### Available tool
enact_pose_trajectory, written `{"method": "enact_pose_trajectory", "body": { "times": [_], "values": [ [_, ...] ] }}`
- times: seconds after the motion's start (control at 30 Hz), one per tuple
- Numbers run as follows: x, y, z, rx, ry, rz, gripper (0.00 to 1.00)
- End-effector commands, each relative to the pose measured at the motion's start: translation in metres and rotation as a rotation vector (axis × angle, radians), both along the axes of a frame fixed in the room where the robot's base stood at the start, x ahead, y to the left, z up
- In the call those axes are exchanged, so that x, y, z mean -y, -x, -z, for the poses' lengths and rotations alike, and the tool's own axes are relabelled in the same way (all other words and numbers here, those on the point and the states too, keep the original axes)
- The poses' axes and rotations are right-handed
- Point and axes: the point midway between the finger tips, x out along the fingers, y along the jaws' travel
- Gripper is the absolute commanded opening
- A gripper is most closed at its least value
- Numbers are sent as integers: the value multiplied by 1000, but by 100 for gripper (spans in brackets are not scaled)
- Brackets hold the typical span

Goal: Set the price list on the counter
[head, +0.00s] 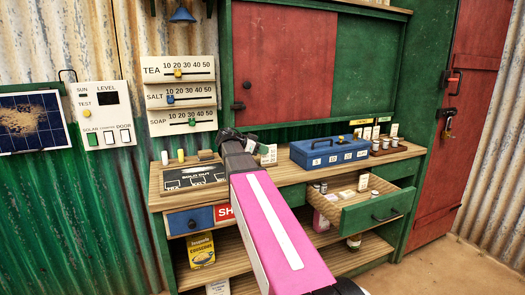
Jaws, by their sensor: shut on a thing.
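My gripper (253,146) is dark and partly hidden behind my pink arm, above the left part of the wooden counter (296,180). It is shut on a small white card (268,155) with dark marks, at its right end. The marks are too small to read, so I cannot tell if this is the price list. Whether the card touches the counter is unclear. On the wall are price boards for tea (179,69), salt (180,96) and soap (182,121), each with numbers and a slider.
A dark slate (194,177) marked sold out lies at the counter's left. A blue box (330,151) stands right of my gripper. Jars and cards stand farther right. An open drawer (375,211) juts out below the counter. The red sliding panel (282,62) is behind.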

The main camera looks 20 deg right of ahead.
Motion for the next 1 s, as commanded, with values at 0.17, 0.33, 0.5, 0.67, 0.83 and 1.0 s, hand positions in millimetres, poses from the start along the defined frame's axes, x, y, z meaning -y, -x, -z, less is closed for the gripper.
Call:
{"method": "enact_pose_trajectory", "body": {
  "times": [0.17,0.33,0.5,0.67,0.83,1.0],
  "values": [
    [0,0,1,0,0,0,34],
    [0,0,1,0,0,0,34],
    [-2,0,-1,0,0,-1,34],
    [-19,0,-8,0,0,-3,34],
    [-51,1,-21,1,0,-3,34],
    [-80,2,-33,0,1,-3,34]
  ]
}}
